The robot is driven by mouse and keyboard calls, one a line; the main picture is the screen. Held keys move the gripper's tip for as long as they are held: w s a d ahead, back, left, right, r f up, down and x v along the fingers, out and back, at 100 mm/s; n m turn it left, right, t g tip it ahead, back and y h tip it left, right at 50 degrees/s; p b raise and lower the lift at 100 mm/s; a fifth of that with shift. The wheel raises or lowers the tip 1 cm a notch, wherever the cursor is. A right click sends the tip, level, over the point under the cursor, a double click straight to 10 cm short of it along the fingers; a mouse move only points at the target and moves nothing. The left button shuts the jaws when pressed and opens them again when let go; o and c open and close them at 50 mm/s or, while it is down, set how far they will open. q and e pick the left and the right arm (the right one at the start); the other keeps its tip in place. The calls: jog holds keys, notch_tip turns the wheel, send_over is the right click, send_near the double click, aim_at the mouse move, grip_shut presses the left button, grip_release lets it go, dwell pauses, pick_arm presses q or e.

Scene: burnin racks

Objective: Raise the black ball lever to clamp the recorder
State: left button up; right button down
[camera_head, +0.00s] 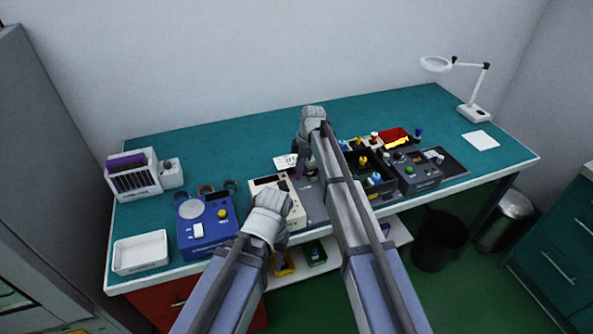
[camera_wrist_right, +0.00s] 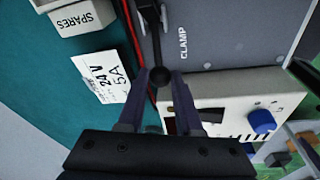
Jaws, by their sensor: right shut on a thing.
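The black ball lever (camera_wrist_right: 156,42) shows in the right wrist view, rising from a pivot at the top beside the word CLAMP on a grey plate (camera_wrist_right: 215,30). My right gripper (camera_wrist_right: 160,82) has its two fingers around the black ball, shut on it. In the head view my right gripper (camera_head: 306,140) is over the middle of the bench and hides the lever. A cream instrument (camera_wrist_right: 225,92) with a blue knob sits by the plate; I cannot tell if it is the recorder. My left gripper (camera_head: 276,222) is over the bench's front edge, its fingers mostly hidden.
A blue device (camera_head: 207,226) and a white tray (camera_head: 140,252) stand on the left. A dark unit (camera_head: 415,172) and a compartment box are right of my right arm. A card marked 24V 5A (camera_wrist_right: 103,76) lies near the lever. The back of the green bench (camera_head: 240,145) is clear.

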jog(key=shift+w+d+r+g+y, duration=0.25)
jog(key=shift+d+r+g+y, duration=0.15)
jog(key=shift+d+y, duration=0.45)
jog(key=shift+w+d+r+g+y+b, duration=0.1)
jog(key=shift+d+r+g+y+b, duration=0.15)
jog(key=shift+y+b, duration=0.35)
jog(key=shift+w+d+r+g+y+b, duration=0.1)
jog(key=shift+d+r+g+y+b, duration=0.15)
jog(key=shift+y, duration=0.6)
jog(key=c, duration=0.6)
grip_release()
jog(key=shift+d, duration=0.1)
jog(key=p+v, duration=0.6)
jog(key=v, duration=0.1)
jog(key=shift+d+r, duration=0.2)
jog(key=shift+r, duration=0.1)
